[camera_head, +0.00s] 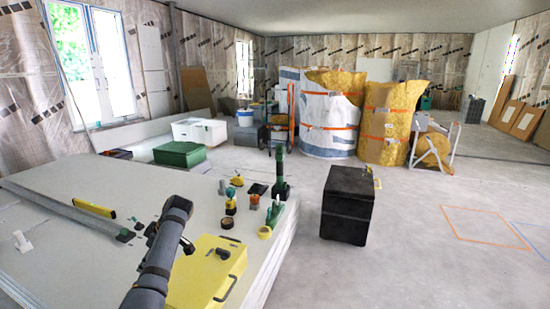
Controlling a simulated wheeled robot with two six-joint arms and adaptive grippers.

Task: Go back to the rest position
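One dark grey arm of mine, which I take to be the left, rises from the bottom edge over the stack of white panels (40,262) and bends at a joint near the yellow case. Small dark parts beside the arm, at the end of a long grey rail (88,217), may be my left gripper (132,231). I cannot tell whether it is open or shut, or whether it touches the rail. Nothing is clearly held. My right arm and gripper are not in view.
A yellow case (208,270), a yellow level (94,208), a tape roll (265,232) and several small tools lie on the panels. A black box (347,205) stands on the floor to the right. Wrapped insulation rolls (330,125) stand behind. The right floor is mostly clear.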

